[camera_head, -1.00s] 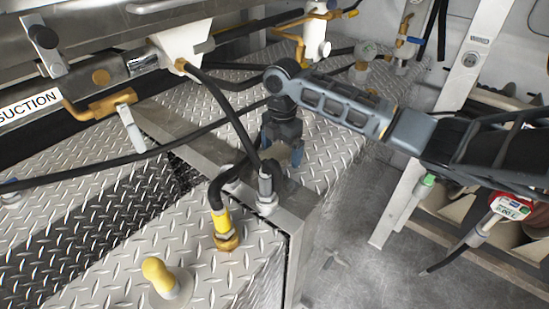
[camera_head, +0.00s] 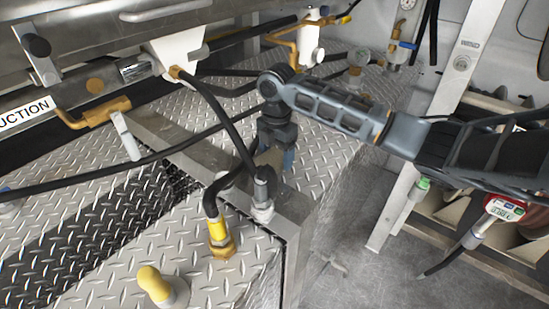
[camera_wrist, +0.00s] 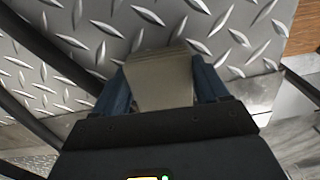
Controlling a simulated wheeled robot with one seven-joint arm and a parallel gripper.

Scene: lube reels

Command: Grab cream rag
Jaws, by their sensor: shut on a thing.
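The cream rag (camera_wrist: 160,82) is a beige folded cloth between the two blue fingers of my gripper (camera_wrist: 162,75) in the wrist view. The gripper is shut on it, with a finger on each side. In the head view a small beige part of the rag (camera_head: 270,158) shows at the fingers of my gripper (camera_head: 277,160), just behind the black hose. The gripper points down over the tread-plate step. Whether the rag still touches the plate cannot be told.
A black hose with a yellow collar and brass fitting (camera_head: 222,240) stands close in front of the gripper. A yellow-topped knob (camera_head: 155,285) is at the lower left. White valves and pipes (camera_head: 310,42) are behind. Bare floor (camera_head: 350,275) lies to the right.

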